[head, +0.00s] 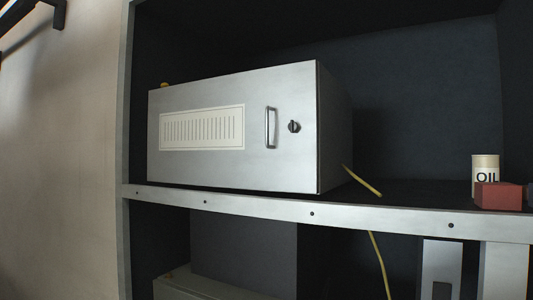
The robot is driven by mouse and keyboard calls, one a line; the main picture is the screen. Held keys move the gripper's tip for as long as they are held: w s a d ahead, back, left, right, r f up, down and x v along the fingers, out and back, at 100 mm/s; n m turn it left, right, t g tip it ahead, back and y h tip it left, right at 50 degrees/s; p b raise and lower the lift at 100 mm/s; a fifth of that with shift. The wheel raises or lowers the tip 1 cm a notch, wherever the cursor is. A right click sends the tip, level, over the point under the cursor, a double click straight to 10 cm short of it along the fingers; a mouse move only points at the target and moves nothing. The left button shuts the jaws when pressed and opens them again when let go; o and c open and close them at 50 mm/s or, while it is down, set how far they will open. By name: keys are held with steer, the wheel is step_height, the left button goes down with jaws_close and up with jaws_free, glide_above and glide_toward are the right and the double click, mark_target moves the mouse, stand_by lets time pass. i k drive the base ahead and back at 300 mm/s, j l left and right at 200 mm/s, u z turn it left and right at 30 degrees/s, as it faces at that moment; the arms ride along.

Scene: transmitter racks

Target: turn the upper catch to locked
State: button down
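A pale grey metal cabinet (230,165) stands on the upper shelf, with its front facing me. A small black catch (294,127) sits on the right part of its door, just right of a vertical bar handle (271,128). The catch is small in the picture; I cannot tell whether its setting is locked. The door looks shut flush. My gripper is not in view, and nothing touches the catch.
The shelf edge (258,208) runs below the cabinet. A yellow cable (363,182) comes out on its right and hangs below. An oil can (485,165) and a red block (496,196) stand at right. A lower box (200,288) shows underneath. The space before the door looks clear.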

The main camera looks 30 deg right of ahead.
mark_target(292, 125)
steer(key=z, duration=1.05)
